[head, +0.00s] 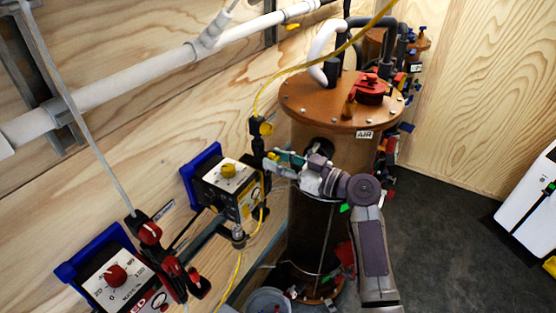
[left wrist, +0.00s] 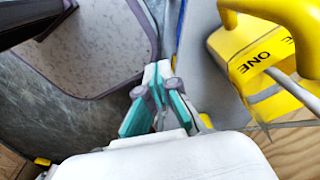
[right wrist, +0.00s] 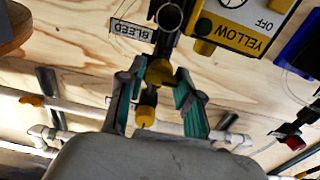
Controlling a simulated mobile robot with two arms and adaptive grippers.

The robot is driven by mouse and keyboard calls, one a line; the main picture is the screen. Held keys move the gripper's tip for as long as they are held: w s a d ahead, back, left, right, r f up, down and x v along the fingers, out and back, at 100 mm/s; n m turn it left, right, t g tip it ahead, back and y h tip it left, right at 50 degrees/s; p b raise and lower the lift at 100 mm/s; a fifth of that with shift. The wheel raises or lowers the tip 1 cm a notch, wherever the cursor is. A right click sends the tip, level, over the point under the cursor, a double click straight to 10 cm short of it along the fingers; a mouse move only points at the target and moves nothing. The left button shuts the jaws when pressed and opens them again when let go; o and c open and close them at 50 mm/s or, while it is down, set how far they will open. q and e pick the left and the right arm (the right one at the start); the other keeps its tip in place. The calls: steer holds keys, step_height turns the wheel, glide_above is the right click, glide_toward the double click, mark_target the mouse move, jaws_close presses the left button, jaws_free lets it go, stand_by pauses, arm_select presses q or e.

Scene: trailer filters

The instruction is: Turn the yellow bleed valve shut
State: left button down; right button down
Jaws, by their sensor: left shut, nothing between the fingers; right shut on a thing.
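The yellow bleed valve (right wrist: 159,72) sits on a black pipe fitting in the right wrist view, below the "BLEED" label (right wrist: 131,30). My right gripper (right wrist: 160,80) has its two teal-padded fingers on either side of the yellow handle and is shut on it. In the head view, my right gripper (head: 275,161) reaches in front of the brown tank to the fitting below a yellow knob (head: 266,128); its fingers partly hide the handle there. My left gripper (left wrist: 159,75) shows only in the left wrist view, its fingertips together with nothing between them.
The yellow control box (head: 230,186) with its dial stands just left of my right gripper. The brown tank (head: 335,150) with a red-handled lid is behind my right arm. A red-dial box (head: 115,281) is at lower left. A yellow object marked "ONE" (left wrist: 262,60) is beside my left gripper.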

steer(key=shift+f+m+b, duration=0.15)
steer(key=shift+m+b, duration=0.4)
steer(key=shift+m, duration=0.05)
steer(key=shift+m+b, duration=0.3)
steer(key=shift+m, duration=0.5)
steer(key=shift+r, duration=0.2)
steer(key=c, duration=0.8)
jaws_free()
steer(key=shift+o, duration=0.2)
steer(key=shift+s+d+f, duration=0.1)
steer(key=shift+d, duration=0.15)
steer(key=v, duration=1.1)
steer(key=shift+s+d, duration=0.15)
steer(key=shift+s, duration=0.05)
